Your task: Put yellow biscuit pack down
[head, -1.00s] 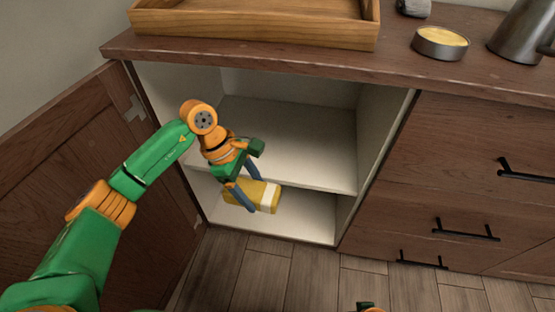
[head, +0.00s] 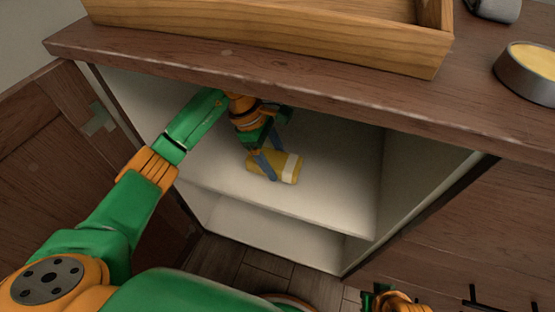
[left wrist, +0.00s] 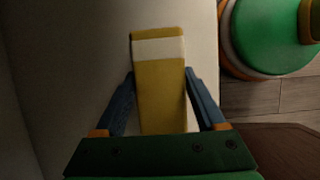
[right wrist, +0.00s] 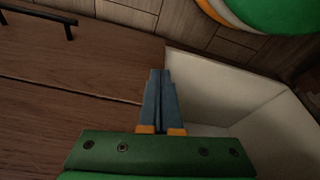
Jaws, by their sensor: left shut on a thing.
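The yellow biscuit pack (head: 289,169) with a white band is inside the open cabinet, over the upper shelf (head: 330,205). Whether it touches the shelf or hangs just above it I cannot tell. My left gripper (head: 267,168) is shut on the pack, with one finger on each side of it. In the left wrist view the pack (left wrist: 160,85) lies between the blue fingers (left wrist: 160,95), its banded end pointing away. My right gripper (right wrist: 161,80) is shut and empty in the right wrist view, in front of the drawer fronts and near the cabinet opening.
The cabinet door (head: 45,160) stands open at the left. A wooden tray (head: 270,38) and a round tin (head: 530,72) stand on the countertop (head: 220,65) above my left arm. The shelf is bare around the pack. The lower compartment (head: 270,230) looks empty where visible.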

